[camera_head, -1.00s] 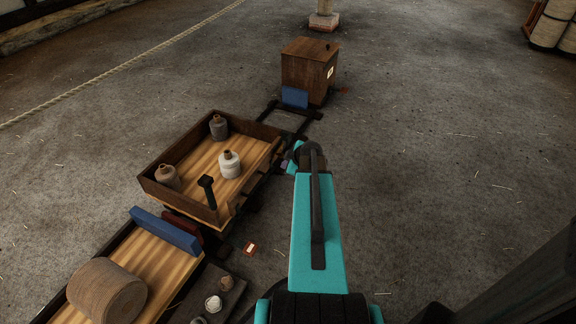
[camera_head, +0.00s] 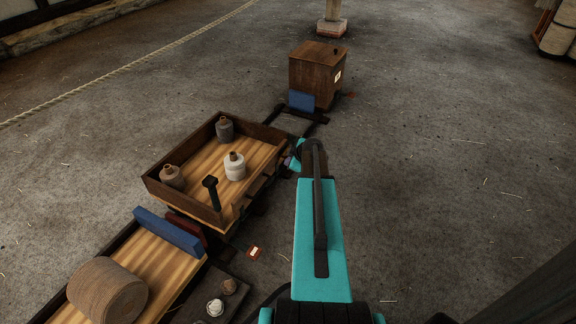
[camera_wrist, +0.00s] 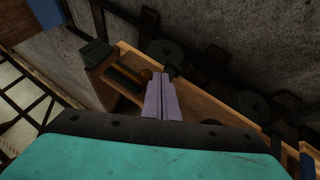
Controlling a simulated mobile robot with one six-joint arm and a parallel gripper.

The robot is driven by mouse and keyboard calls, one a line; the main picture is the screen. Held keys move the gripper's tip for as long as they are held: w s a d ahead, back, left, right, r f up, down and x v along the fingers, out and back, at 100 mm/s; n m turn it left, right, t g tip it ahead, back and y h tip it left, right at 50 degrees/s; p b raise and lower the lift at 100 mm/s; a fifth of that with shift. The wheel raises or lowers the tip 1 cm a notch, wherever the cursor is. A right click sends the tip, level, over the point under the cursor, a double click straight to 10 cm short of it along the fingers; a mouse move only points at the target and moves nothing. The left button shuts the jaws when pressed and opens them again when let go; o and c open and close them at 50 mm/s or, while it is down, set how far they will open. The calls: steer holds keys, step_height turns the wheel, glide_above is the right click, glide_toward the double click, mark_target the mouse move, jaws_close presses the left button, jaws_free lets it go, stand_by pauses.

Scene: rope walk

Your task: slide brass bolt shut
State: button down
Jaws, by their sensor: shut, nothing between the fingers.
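In the wrist view, my gripper (camera_wrist: 162,76) has its two lavender fingers pressed together with nothing between them. Their tips are at the wooden side of the cart. A small brass-coloured piece (camera_wrist: 147,74) shows just left of the fingertips; it looks like part of the bolt. Whether the fingers touch it I cannot tell. A dark rounded bar (camera_wrist: 124,80) lies left of it along the same side. In the head view, the cart (camera_head: 158,192) is a wooden tray, and my gripper (camera_head: 289,163) is at its right side, partly hidden by my arm. The bolt is not clear there.
Several bottles, including a white one (camera_head: 235,168), and a black post (camera_head: 212,192) stand in the cart. A wooden box (camera_head: 312,72) with a blue buffer (camera_head: 301,101) is beyond it. A rope coil (camera_head: 106,290) sits on a nearer cart.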

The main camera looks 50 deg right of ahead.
stand_by(0.3)
steer(key=shift+w+d+b, duration=0.1)
steer(key=shift+w+d, duration=0.1)
steer(key=shift+d, duration=0.5)
steer(key=shift+w+d+b, duration=0.1)
steer(key=shift+w+d, duration=0.1)
steer(key=shift+d, duration=0.45)
steer(key=shift+w+d+b, duration=0.1)
steer(key=shift+w+d, duration=0.1)
steer(key=shift+d, duration=0.5)
steer(key=shift+s, duration=0.1)
steer(key=s+a+r+p, duration=0.1)
steer(key=s+a+r, duration=0.4)
steer(key=s+r, duration=0.2)
steer(key=shift+s, duration=0.7)
